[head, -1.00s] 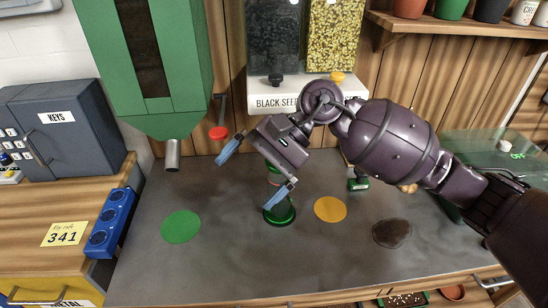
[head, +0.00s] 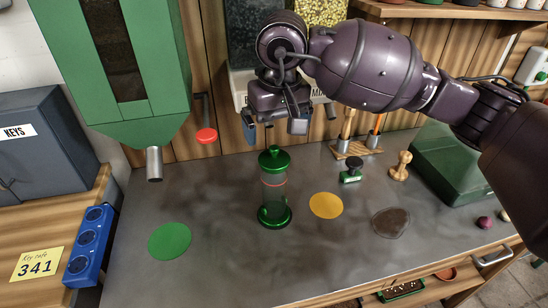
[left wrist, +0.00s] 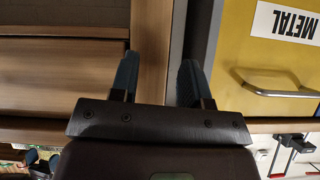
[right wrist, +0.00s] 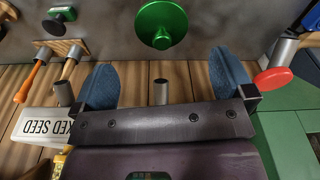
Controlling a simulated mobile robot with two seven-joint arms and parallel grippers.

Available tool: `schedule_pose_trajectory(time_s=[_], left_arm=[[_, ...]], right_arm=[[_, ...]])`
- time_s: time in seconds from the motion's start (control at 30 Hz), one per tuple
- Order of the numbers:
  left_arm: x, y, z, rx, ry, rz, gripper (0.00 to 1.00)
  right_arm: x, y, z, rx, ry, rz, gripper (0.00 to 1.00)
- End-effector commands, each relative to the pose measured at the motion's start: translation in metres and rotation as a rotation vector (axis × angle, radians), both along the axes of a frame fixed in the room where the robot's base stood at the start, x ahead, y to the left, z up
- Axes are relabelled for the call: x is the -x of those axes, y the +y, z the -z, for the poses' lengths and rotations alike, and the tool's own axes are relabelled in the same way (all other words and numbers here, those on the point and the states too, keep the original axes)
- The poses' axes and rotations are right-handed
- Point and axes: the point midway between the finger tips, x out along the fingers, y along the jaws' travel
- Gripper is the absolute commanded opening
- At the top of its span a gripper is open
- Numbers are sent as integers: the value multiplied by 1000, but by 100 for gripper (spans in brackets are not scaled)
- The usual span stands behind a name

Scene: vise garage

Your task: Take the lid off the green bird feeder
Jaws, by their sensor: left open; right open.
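The green bird feeder (head: 274,190) stands upright on the grey counter, a clear tube with a green base. Its green lid (head: 273,158) with a small knob sits on top; the lid also shows from above in the right wrist view (right wrist: 161,24). My right gripper (head: 275,130) is open and empty, above and slightly behind the lid, apart from it. In the right wrist view its blue fingers (right wrist: 165,80) are spread, with the lid beyond them. My left gripper (left wrist: 158,75) is open and empty in the left wrist view, facing drawer fronts; it is not in the head view.
A green hopper (head: 120,60) with a metal spout (head: 154,164) and red-knobbed lever (head: 206,136) stands left. Green (head: 170,241) and yellow (head: 326,205) discs lie beside the feeder. A stamp (head: 351,170), a wooden peg (head: 400,167) and a green box (head: 450,165) are right.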

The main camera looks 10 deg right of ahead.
Motion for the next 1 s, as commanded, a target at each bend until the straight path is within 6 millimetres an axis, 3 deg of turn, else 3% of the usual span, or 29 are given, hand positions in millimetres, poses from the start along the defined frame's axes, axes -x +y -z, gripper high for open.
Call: schedule_pose_trajectory(time_s=[0.27, 0.6, 0.9, 1.0], left_arm=[[3, 0, 0, 1, 4, -2, 43], [6, 1, 0, 1, 9, -4, 43], [6, 1, 1, 0, 10, -5, 43], [5, 1, 0, 1, 8, -4, 43]], right_arm=[[-1, 1, 18, -1, 1, 1, 100], [-4, 3, 59, -2, 0, 0, 100], [-4, 3, 63, -1, -1, 0, 100], [-4, 3, 62, -2, -1, 0, 85]])
